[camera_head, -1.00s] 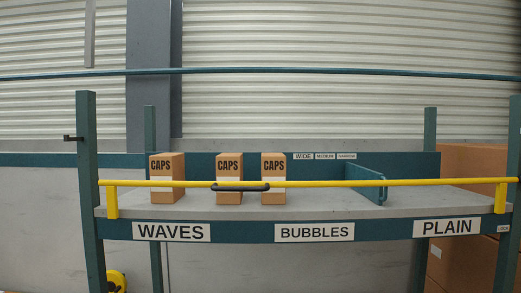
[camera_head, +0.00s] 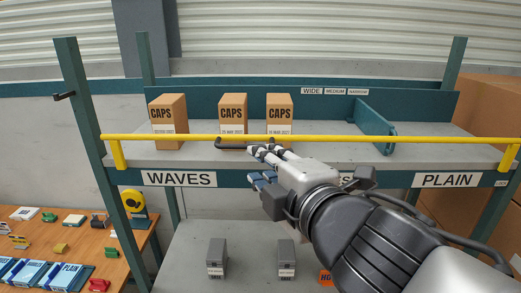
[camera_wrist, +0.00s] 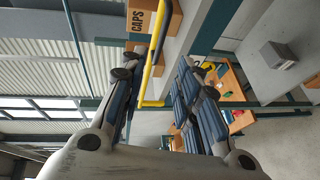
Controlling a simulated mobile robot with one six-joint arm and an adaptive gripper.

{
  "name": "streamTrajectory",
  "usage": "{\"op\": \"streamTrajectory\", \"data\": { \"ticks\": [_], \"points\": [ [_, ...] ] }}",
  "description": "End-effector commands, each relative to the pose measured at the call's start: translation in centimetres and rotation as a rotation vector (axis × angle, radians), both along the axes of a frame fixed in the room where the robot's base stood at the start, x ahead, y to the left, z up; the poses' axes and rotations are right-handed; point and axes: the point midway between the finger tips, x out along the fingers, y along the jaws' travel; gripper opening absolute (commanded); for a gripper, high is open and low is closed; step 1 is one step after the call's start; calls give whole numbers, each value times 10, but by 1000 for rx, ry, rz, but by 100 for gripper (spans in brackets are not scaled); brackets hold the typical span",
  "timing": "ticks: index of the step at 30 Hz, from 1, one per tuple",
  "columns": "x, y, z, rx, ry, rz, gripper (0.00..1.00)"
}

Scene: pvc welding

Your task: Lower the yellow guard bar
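The yellow guard bar (camera_head: 330,139) runs level across the front of the upper shelf, passing in front of the lower parts of the CAPS boxes. It has a black handle (camera_head: 230,145) near its middle and a yellow bracket (camera_head: 118,155) at the left end. My gripper (camera_head: 259,166) is at the right end of the handle, and its upper finger overlaps the handle in the picture. In the wrist view the gripper (camera_wrist: 158,75) is open, with the bar (camera_wrist: 152,62) and the handle (camera_wrist: 161,25) showing between the fingers. I cannot tell whether a finger touches them.
Several CAPS boxes (camera_head: 233,113) stand on the shelf behind the bar. A teal divider (camera_head: 374,121) stands further right. Grey boxes (camera_head: 217,255) sit on the lower shelf (camera_head: 190,235). A wooden table (camera_head: 112,262) with small items is at lower left. Cardboard boxes (camera_head: 495,100) stand at right.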

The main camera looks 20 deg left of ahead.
Motion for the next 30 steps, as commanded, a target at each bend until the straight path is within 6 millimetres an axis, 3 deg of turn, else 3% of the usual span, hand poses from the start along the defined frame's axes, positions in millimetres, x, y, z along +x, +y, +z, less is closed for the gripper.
{"op": "streamTrajectory", "data": {
  "ticks": [2, 15, 21, 30],
  "points": [
    [15, 11, -10, -2, 4, 0, 30],
    [87, 64, -23, 0, 4, -1, 30],
    [103, 76, -24, 1, 2, -2, 30],
    [107, 78, -24, 1, 1, -2, 30]
  ]
}}
